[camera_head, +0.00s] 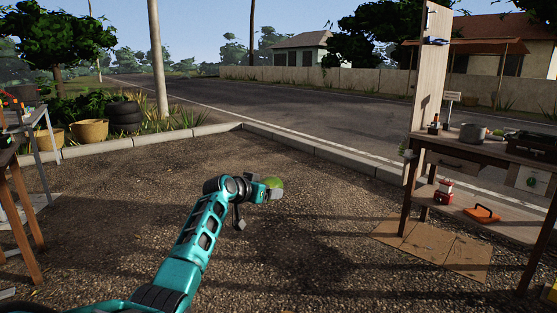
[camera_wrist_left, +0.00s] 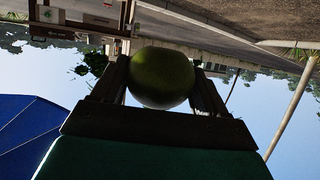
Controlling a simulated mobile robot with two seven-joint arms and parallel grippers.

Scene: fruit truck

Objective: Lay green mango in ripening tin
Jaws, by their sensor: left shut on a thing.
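A green mango (camera_head: 274,183) is held at the end of my left arm, in mid-air over the gravel. My left gripper (camera_head: 268,189) is shut on it. In the left wrist view the mango (camera_wrist_left: 161,77) sits between the two fingers of my left gripper (camera_wrist_left: 163,90), which touch its sides. A grey metal pot or tin (camera_head: 473,132) stands on the wooden workbench at the right; I cannot tell whether it is the ripening tin. My right gripper is not in view.
The wooden workbench (camera_head: 480,150) has a tall back post, a lower shelf with a red item (camera_head: 444,191) and an orange item (camera_head: 482,213). Flattened cardboard (camera_head: 435,246) lies before it. Another table stands at the far left. The gravel between is clear.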

